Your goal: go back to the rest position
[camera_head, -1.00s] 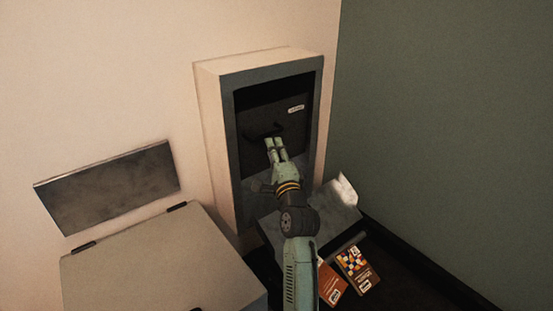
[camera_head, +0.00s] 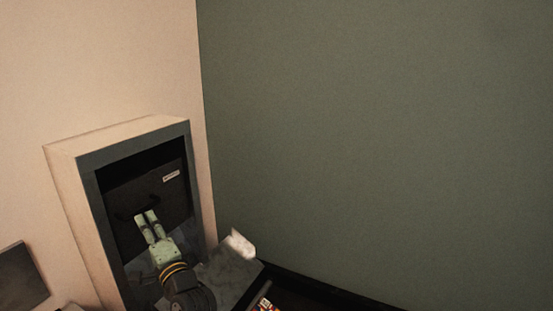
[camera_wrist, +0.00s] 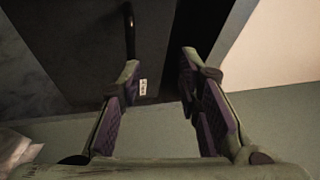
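My gripper (camera_head: 147,222) is in front of the recess of a wall cabinet (camera_head: 100,132) in the head view, close to a dark panel (camera_head: 158,190) with a handle and a small white label. In the wrist view my gripper (camera_wrist: 160,85) shows its two fingers well apart with nothing between them. The dark handle (camera_wrist: 129,35) lies beyond the fingertips in that view. The fingers do not hold it.
A grey metal flap or tray (camera_head: 228,270) juts out below the cabinet. A small printed packet (camera_head: 265,304) shows at the bottom edge. The green wall (camera_head: 370,140) fills the right side. A metal plate (camera_head: 18,275) is on the left wall.

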